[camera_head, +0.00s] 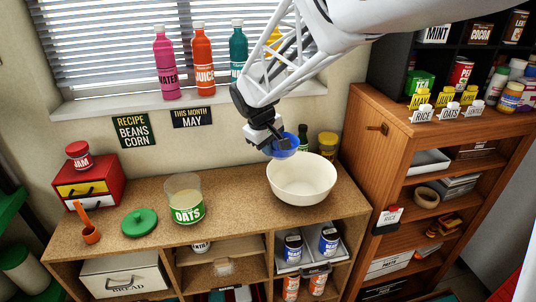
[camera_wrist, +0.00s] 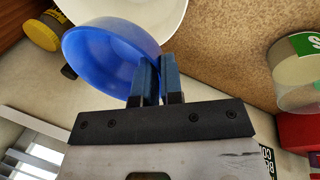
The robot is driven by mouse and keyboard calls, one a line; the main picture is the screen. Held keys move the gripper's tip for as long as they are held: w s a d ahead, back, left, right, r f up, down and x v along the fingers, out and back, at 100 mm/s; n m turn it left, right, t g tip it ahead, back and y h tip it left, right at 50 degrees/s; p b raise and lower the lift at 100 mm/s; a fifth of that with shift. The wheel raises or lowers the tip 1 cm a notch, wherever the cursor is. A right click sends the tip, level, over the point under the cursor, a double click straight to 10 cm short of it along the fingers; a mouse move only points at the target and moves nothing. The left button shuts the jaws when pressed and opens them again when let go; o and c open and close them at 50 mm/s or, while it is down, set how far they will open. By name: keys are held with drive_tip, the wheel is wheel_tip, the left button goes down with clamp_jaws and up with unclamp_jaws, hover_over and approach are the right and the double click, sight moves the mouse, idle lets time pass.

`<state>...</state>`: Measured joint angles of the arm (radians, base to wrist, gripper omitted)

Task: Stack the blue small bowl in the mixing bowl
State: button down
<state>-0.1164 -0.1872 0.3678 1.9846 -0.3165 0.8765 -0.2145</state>
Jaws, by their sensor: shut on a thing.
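The blue small bowl (camera_head: 287,149) is held in my gripper (camera_head: 273,142), above the back-left part of the mixing bowl. In the wrist view the blue bowl (camera_wrist: 105,55) is tilted, and the fingers of my gripper (camera_wrist: 158,75) are shut on its rim. The mixing bowl (camera_head: 302,190) is large, cream-white and upright on the cork-coloured counter. Its inside looks empty where it shows. The white rim of the mixing bowl (camera_wrist: 170,20) appears beyond the blue bowl in the wrist view. The two bowls look apart, but the exact gap is hard to tell.
A green bottle (camera_head: 303,138) and a yellow-lidded jar (camera_head: 327,145) stand behind the mixing bowl. An oats jar (camera_head: 187,212) stands to its left, with a green lid (camera_head: 139,222) farther left. A wooden shelf (camera_head: 385,140) rises on the right.

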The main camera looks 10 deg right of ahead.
sight(292, 153)
drive_tip(key=d, duration=0.2)
drive_tip(key=s+d+f, duration=0.1)
drive_tip(key=d, duration=0.1)
drive_tip(key=s+d, duration=0.1)
drive_tip(key=d, duration=0.1)
drive_tip(key=shift+d+f, duration=0.2)
drive_tip(key=shift+f, duration=0.05)
wheel_tip(292, 153, down, 6)
drive_tip(key=shift+f, duration=0.15)
idle(0.4)
drive_tip(key=shift+f, duration=0.1)
drive_tip(key=shift+f, duration=1.75)
drive_tip(key=shift+f, duration=0.6)
drive_tip(key=c, duration=1.3)
unclamp_jaws()
drive_tip(key=shift+o, duration=0.2)
